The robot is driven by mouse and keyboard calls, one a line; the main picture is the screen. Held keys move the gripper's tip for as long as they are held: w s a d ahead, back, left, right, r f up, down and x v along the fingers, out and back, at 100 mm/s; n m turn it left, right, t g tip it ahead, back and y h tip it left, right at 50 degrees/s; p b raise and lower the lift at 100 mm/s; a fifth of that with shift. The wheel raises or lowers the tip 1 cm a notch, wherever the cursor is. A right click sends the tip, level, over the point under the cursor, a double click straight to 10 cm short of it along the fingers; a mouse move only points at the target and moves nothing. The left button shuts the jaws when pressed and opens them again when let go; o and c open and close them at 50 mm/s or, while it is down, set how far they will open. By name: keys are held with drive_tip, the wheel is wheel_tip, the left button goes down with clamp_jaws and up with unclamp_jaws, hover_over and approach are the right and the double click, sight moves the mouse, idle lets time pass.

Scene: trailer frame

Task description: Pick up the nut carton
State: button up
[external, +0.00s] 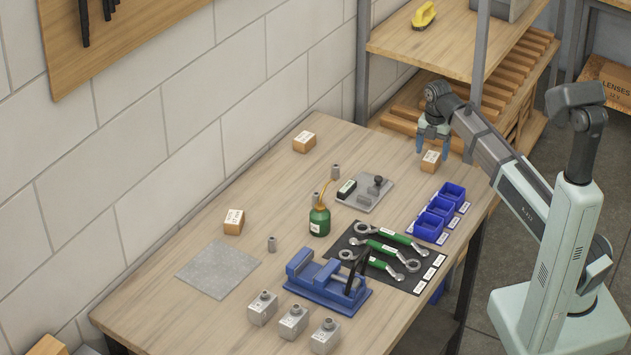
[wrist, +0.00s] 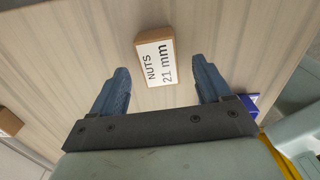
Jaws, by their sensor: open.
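The nut carton is a small brown box with a white label reading "NUTS 21 mm" in the wrist view (wrist: 155,59). In the external view the nut carton (external: 430,162) sits on the table near its far right end. My gripper (external: 433,142) is above the carton and close to it in the external view. In the wrist view my gripper (wrist: 160,82) is open, with its two blue fingers apart. The carton shows between and just beyond the fingertips, and nothing is held.
Other brown cartons stand at the back (external: 304,142) and left (external: 234,221) of the wooden table (external: 185,275). Blue bins (external: 428,227) stand at the right edge. A green oil can (external: 319,221), wrenches (external: 398,243) and a blue vise (external: 318,283) occupy the middle. A shelf (external: 420,45) rises behind.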

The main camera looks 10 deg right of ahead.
sight(429, 157)
drive_tip(key=shift+f, duration=1.95)
drive_tip(key=c, duration=1.2)
